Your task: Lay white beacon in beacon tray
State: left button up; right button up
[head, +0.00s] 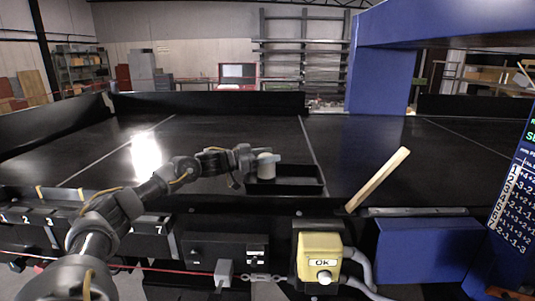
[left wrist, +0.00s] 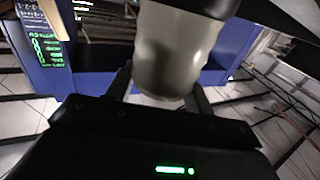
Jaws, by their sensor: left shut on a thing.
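The white beacon (head: 265,165) is a pale cylinder, held at the near left part of the black beacon tray (head: 300,187). My left gripper (head: 254,163) is shut on it. In the left wrist view the beacon (left wrist: 172,50) fills the top middle, between the two fingers of the left gripper (left wrist: 165,95). The tray lies on the dark conveyor. Whether the beacon touches the tray floor cannot be told. My right gripper does not show.
A wooden stick (head: 378,180) leans up at the conveyor's near edge, right of the tray. A yellow OK button box (head: 320,258) stands in front. A blue detector frame (head: 385,75) rises at the right. The belt left of the tray is clear.

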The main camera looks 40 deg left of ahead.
pick_arm(q)
jog(key=shift+f, duration=0.1)
jog(key=o, duration=1.4)
jog(key=b+v, duration=0.9)
jog(key=v, duration=0.3)
jog(key=shift+b, duration=0.4)
